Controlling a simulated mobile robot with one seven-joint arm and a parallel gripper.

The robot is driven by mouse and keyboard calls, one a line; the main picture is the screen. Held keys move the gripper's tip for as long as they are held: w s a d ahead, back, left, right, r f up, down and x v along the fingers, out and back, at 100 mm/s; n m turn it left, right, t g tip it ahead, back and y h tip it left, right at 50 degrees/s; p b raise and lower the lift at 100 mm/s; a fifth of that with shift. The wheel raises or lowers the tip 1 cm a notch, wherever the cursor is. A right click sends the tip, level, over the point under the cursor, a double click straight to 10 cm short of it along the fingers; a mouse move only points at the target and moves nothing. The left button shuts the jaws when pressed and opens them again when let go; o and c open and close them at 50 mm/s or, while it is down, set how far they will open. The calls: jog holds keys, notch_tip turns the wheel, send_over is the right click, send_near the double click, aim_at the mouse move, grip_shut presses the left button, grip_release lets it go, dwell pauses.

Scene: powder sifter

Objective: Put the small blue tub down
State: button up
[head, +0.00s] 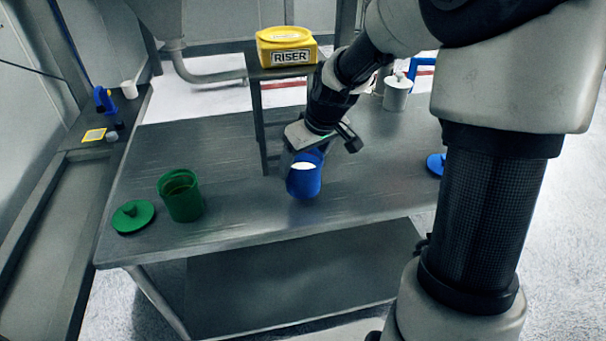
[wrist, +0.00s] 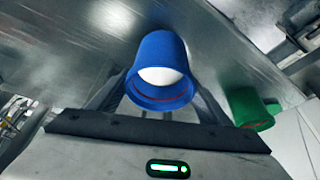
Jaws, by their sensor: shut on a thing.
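The small blue tub (head: 304,181) is open at the top with white powder inside, at the middle of the metal table's front part in the head view. My gripper (head: 309,152) is shut on it from behind and above. In the wrist view the blue tub (wrist: 158,68) sits between the fingers, its mouth toward the camera and white contents showing. It looks tilted. I cannot tell whether its base touches the table (head: 240,215).
A green tub (head: 181,197) and its green lid (head: 132,216) stand at the table's left. A yellow box marked RISER (head: 287,47) sits on a raised stand behind. A blue lid (head: 436,164) and a white lidded pot (head: 397,94) are at the right. The table's front middle is clear.

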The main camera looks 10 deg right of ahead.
jog(key=shift+f, duration=1.7)
jog(key=shift+f+b, duration=0.2)
jog(key=shift+b, duration=0.2)
jog(key=o, duration=1.3)
jog(key=shift+o, duration=0.2)
jog(key=shift+s+d+r, duration=0.1)
jog(key=shift+r, duration=0.5)
jog(key=p+v, duration=0.2)
jog(key=v, duration=0.9)
jog(key=shift+s+r, duration=0.1)
